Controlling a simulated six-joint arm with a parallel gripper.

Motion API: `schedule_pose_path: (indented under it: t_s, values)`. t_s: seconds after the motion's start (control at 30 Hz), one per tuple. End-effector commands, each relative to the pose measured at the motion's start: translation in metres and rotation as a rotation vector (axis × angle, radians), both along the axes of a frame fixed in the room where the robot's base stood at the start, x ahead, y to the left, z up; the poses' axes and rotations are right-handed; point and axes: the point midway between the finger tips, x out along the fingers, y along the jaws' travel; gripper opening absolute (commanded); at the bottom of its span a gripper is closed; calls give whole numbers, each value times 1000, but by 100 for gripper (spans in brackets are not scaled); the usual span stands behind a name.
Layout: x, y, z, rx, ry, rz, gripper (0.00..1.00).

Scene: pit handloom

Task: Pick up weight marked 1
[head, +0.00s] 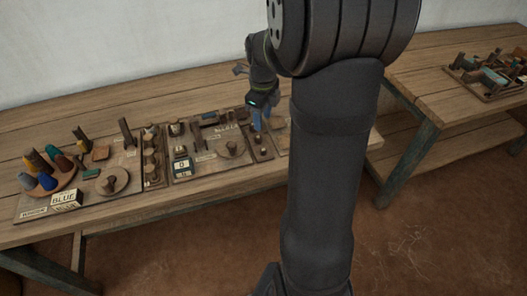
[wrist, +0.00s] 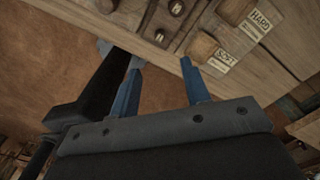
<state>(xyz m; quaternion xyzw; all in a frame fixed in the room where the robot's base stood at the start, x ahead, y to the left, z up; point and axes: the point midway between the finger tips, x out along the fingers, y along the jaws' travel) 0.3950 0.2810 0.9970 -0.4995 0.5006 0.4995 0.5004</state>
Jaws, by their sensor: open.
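My gripper (head: 257,122) is above the right part of the boards on the table. Its two blue fingers also show in the wrist view (wrist: 160,66), apart, with nothing between them. Small dark knobbed pieces, possibly weights, sit in a narrow wooden rack; one is at the top of the wrist view (wrist: 176,8) and another small knob (wrist: 160,36) is nearer the fingertips. The rack also shows below my gripper in the head view (head: 262,155). No mark 1 is readable, so I cannot tell which piece is the weight marked 1.
Blocks labelled HARD (wrist: 234,11) and SOFT (wrist: 203,46) lie right of the rack in the wrist view. A second table (head: 460,100) stands at the right. My arm hides part of the tables.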

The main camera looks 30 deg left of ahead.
Motion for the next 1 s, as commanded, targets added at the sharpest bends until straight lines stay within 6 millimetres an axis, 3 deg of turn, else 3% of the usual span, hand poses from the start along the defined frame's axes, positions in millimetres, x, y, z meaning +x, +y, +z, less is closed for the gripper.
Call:
schedule_pose_path:
  t_s: [0.1,0.3,0.57,0.83,1.0]
  values:
    - [-1,-1,-28,-3,4,1,43]
    - [-1,-1,-65,-2,3,1,43]
    - [-1,-1,-84,-1,1,2,43]
    - [-2,-5,-123,-2,2,2,43]
    - [-2,-4,-132,-1,0,2,43]
